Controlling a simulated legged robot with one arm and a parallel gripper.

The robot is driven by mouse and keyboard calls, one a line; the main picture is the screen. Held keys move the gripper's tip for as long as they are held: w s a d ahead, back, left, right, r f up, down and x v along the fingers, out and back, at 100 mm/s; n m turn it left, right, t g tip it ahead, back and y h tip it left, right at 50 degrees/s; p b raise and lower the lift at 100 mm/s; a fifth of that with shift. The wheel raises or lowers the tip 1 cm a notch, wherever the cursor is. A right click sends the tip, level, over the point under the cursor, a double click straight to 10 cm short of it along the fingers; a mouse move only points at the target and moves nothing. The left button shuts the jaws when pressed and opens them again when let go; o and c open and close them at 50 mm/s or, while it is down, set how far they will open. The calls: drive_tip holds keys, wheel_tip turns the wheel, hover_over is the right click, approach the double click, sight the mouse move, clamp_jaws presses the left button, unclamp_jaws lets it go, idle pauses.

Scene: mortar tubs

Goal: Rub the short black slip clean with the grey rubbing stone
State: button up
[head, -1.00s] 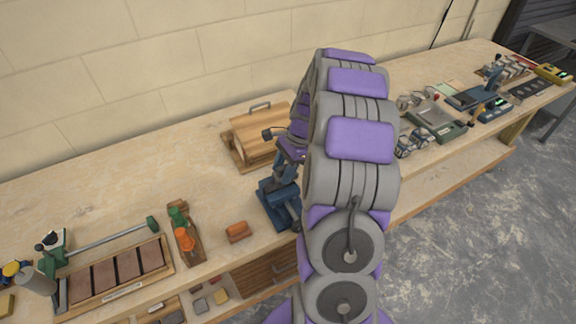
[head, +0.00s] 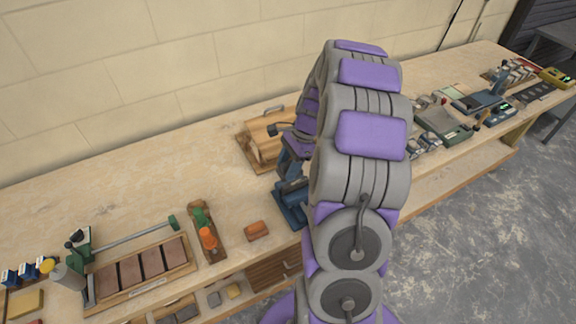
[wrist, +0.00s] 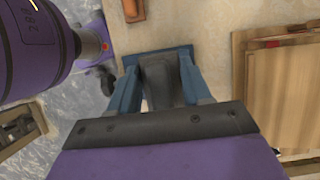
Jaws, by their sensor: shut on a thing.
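My gripper (wrist: 160,82) has blue fingers, shut on a dark grey block, which looks like the grey rubbing stone (wrist: 158,78). I cannot pick out the short black slip for certain. A wooden tray (head: 140,292) at the left holds several brown slips. Whether the stone touches anything below it cannot be told.
A grey-green tray (head: 440,122) and small tools crowd the right end. The bench's back left is clear.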

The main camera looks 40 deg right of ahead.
drive_tip(key=shift+r+p, duration=0.65)
drive_tip(key=shift+r, duration=0.65)
